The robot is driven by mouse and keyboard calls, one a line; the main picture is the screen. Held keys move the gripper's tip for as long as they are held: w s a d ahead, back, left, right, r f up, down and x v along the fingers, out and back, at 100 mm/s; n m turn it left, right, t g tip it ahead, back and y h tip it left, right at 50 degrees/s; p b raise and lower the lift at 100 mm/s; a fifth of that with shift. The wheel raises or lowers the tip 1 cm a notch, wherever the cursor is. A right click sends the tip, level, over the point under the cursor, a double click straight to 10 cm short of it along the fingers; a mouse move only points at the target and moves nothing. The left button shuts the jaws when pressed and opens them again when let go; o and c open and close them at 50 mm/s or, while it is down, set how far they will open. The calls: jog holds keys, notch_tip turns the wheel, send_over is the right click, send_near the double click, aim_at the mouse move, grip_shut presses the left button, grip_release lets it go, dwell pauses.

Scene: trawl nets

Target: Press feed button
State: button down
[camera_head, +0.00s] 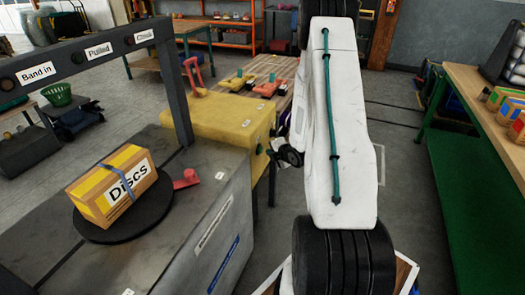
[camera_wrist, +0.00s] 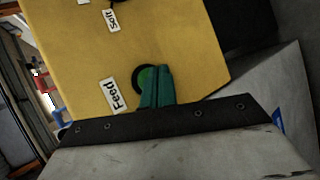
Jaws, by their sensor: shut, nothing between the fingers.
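The feed button (camera_wrist: 146,78) is a round green button in a dark ring on the yellow machine housing (camera_wrist: 160,35). A white "Feed" label (camera_wrist: 113,95) sits just left of it. My gripper (camera_wrist: 158,88) shows as teal fingers, shut and empty, in the wrist view. The fingers overlap the right part of the button and hide it there. I cannot tell whether the tips touch it. In the head view the yellow housing (camera_head: 225,115) stands left of my white arm, with my wrist close to its right face.
A yellow-and-brown "Discs" box (camera_head: 118,185) with a blue strap sits on a black turntable (camera_head: 148,222). A grey labelled frame (camera_head: 175,85) rises behind it. A wooden-topped bench (camera_head: 470,85) stands at the right. The floor between is clear.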

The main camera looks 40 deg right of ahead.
jog(key=shift+w+a, duration=0.1)
jog(key=shift+w, duration=0.05)
jog(key=shift+w+a, duration=0.1)
jog(key=shift+w, duration=0.1)
jog(key=shift+w+a, duration=0.2)
jog(key=shift+w, duration=0.3)
dwell(0.7)
dwell(0.4)
jog(key=shift+s+d, duration=0.35)
jog(key=shift+s, duration=0.5)
jog(key=shift+s+d, duration=0.35)
jog(key=shift+s, duration=0.45)
jog(key=shift+s+d, duration=0.3)
jog(key=shift+s, duration=0.45)
jog(key=shift+s+d, duration=0.35)
jog(key=shift+s, duration=0.45)
